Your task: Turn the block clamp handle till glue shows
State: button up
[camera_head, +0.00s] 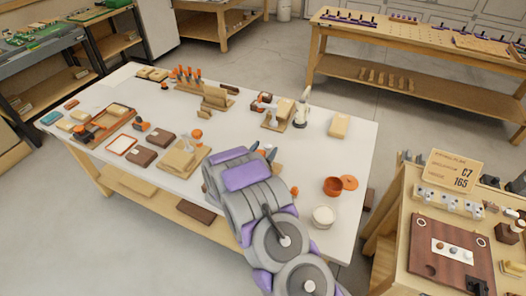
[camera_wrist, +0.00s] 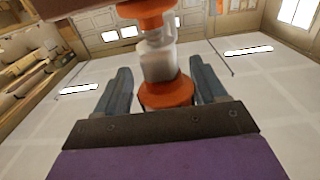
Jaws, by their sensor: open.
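In the wrist view, my gripper (camera_wrist: 160,70) is open, with one dark finger on each side of an orange knob (camera_wrist: 166,93). The knob sits on a pale grey-white shaft (camera_wrist: 158,64), with another orange part (camera_wrist: 146,10) at its far end. Gaps show between the fingers and the knob. I take this to be the clamp handle; whether any glue shows cannot be seen. In the head view, my grey and purple arm reaches over the white table and hides most of the gripper and clamp. Small orange bits (camera_head: 255,147) show just beyond the arm.
A wooden bench (camera_head: 400,190) stands at the right. Open floor lies behind the table.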

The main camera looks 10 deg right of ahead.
jog(key=shift+a, duration=0.45)
jog(key=shift+c, duration=0.2)
jog(key=shift+a, duration=0.4)
jog(key=c, duration=0.3)
jog(key=shift+d, duration=0.4)
jog(key=c, duration=0.5)
jog(key=shift+c, duration=0.7)
jog(key=shift+a, duration=0.1)
jog(key=o, duration=1)
